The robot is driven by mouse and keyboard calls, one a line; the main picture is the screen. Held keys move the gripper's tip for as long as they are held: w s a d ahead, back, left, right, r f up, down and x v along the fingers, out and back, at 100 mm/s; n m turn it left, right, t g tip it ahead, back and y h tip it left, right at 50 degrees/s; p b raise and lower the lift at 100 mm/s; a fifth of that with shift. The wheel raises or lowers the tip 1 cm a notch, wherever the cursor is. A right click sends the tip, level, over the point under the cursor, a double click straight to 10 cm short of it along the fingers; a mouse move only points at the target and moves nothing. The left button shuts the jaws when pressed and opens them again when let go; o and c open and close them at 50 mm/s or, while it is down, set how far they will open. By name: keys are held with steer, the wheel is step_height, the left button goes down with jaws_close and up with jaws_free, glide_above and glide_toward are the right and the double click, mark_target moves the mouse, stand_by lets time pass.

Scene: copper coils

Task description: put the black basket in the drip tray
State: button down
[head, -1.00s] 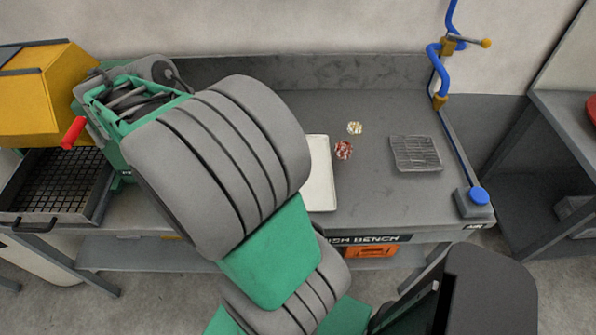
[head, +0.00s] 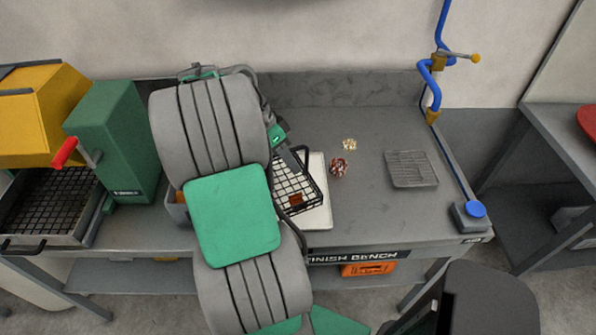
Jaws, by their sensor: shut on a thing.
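The black wire basket (head: 284,187) is in the head view at centre, with an orange-brown piece (head: 296,199) in it. My gripper (head: 300,159) is shut on the basket at its far side, by the raised handle. The white drip tray (head: 319,213) lies on the bench. The basket is over the tray's left part and hides much of it. I cannot tell whether the basket touches the tray or hangs above it. My arm hides what lies left of the basket.
A dark red coil bundle (head: 338,167) and a pale brass one (head: 349,144) lie right of the tray. A grey wire rack (head: 411,169) is farther right. A green box-shaped machine (head: 115,142) with a red handle stands at left. Bench between rack and tray is clear.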

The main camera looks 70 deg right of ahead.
mark_target(305, 183)
steer(key=d+f, duration=0.1)
steer(key=f, duration=0.1)
steer(key=d+f, duration=0.1)
steer(key=f, duration=0.1)
steer(key=d+f+p, duration=0.1)
steer(key=f, duration=0.1)
steer(key=shift+s, duration=0.3)
steer(key=shift+f, duration=0.3)
steer(key=c, duration=1.5)
jaws_free()
